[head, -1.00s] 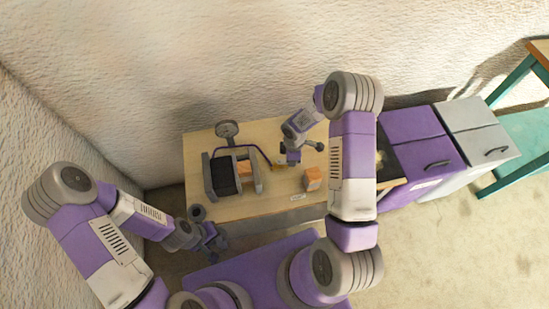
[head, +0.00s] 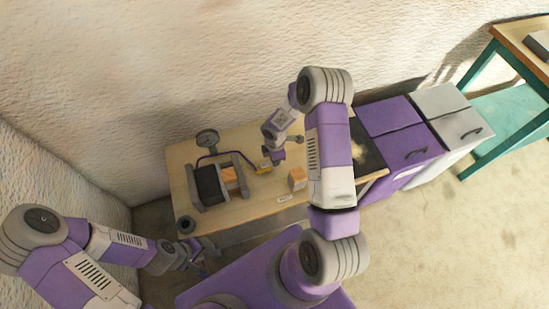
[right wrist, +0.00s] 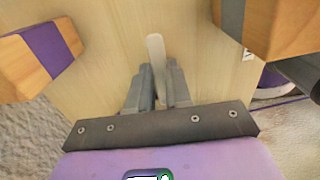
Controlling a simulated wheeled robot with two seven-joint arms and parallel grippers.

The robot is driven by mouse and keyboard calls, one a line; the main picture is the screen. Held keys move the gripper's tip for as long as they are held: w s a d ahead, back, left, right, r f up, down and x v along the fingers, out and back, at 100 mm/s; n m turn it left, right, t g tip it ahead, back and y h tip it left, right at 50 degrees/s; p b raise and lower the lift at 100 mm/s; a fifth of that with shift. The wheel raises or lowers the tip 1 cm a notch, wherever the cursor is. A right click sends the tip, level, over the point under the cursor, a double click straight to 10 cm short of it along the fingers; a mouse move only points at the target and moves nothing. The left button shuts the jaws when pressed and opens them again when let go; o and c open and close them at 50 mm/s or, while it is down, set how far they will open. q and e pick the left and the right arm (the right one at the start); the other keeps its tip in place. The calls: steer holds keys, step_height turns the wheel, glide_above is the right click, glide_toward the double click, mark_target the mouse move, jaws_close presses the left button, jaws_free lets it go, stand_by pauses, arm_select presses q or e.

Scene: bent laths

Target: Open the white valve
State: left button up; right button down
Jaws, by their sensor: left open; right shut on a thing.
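In the right wrist view, a white rounded lever (right wrist: 155,50), which looks like the handle of the white valve, stands between my right gripper's fingers (right wrist: 158,82). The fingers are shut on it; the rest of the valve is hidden. In the head view, my right gripper (head: 271,160) is low over the table, at the end of the purple pipe (head: 234,155) and beside a small yellow part (head: 264,168). The white lever cannot be made out there. My left gripper (head: 196,266) is open and empty, off the table's front left.
The wooden table (head: 245,208) carries a round gauge (head: 207,138), a dark grey frame (head: 207,186) and an orange-brown block (head: 297,178) right of my right gripper. Purple (head: 404,132) and white (head: 452,122) cabinets stand to the right. A rough wall is behind.

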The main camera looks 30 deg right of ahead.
steer(key=c, duration=1)
jaws_free()
steer(key=shift+c, duration=0.2)
